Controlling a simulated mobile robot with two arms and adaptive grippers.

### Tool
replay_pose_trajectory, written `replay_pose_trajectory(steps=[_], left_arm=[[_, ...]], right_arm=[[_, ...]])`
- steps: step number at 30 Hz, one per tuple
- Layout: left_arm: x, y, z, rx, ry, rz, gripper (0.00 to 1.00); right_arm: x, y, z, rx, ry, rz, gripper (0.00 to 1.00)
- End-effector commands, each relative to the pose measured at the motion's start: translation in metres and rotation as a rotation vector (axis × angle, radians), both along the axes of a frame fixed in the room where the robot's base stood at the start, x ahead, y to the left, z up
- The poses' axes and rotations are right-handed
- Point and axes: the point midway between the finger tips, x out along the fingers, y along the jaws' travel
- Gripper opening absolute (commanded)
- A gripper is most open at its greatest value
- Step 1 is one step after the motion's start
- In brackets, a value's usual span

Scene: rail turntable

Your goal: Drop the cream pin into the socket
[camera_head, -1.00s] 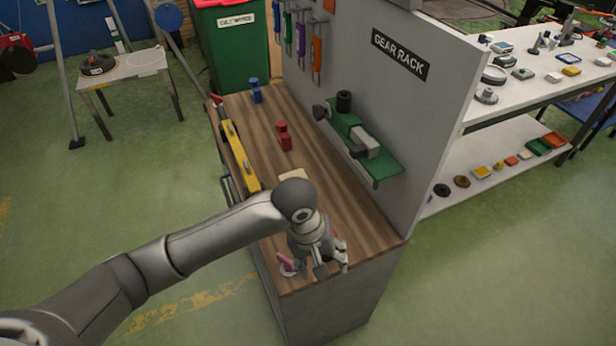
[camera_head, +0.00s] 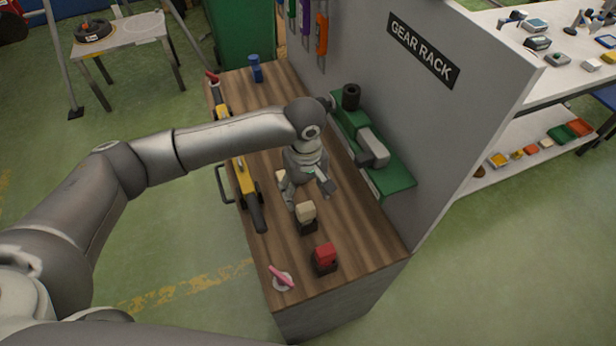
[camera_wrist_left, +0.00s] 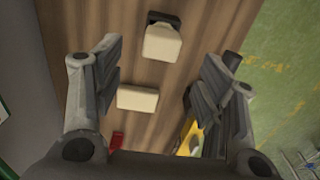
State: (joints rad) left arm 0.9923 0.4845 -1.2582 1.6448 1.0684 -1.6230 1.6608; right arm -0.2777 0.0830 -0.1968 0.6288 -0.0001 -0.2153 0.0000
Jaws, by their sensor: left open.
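A cream block (camera_head: 306,212) sits on a small dark base (camera_head: 309,227) on the wooden bench. In the left wrist view this cream block (camera_wrist_left: 162,42) overlaps its dark base (camera_wrist_left: 165,17). A second cream block (camera_wrist_left: 138,98) lies flat on the wood, partly hidden in the head view (camera_head: 281,176). I cannot tell which of them is the pin, or whether the dark base is the socket. My left gripper (camera_head: 306,190) is open and empty, just behind the standing cream block. My right gripper is not in view.
A yellow level-like tool (camera_head: 243,176) lies along the left edge. A grey panel with a green shelf (camera_head: 392,180) bounds the right side.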

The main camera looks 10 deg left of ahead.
Motion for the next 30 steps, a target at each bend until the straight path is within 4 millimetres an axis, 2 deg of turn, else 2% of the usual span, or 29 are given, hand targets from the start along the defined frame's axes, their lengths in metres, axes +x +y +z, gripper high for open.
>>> replay_pose_trajectory(steps=[3,6,8,11,15,19,23,27,28,30], left_arm=[[-0.001,0.0,-0.02,0.001,0.003,0.001,0.64],[-0.001,0.001,-0.039,0.002,0.002,0.001,0.64],[-0.001,0.0,-0.05,0.001,0.002,0.0,0.64],[-0.001,0.0,-0.066,0.002,0.002,-0.002,0.64],[-0.001,0.0,-0.082,0.001,0.001,-0.001,0.64],[0.0,0.0,-0.089,0.0,-0.001,-0.001,0.64],[-0.001,0.0,-0.091,0.0,-0.001,-0.002,0.64],[-0.001,0.0,-0.091,0.0,-0.001,-0.002,0.64],[-0.001,0.0,-0.091,0.0,-0.001,-0.002,0.63],[-0.001,0.0,-0.091,0.0,-0.001,-0.002,0.54]], right_arm=[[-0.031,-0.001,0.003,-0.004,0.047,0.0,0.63],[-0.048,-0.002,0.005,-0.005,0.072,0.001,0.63],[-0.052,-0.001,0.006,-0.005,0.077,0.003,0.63],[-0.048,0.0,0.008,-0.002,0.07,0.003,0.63],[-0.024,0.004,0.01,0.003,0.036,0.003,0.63],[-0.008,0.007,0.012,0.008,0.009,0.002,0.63],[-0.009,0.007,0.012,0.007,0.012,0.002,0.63],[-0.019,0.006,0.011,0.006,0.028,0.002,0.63],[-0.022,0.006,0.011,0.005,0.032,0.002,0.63],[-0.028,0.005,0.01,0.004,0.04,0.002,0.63]])
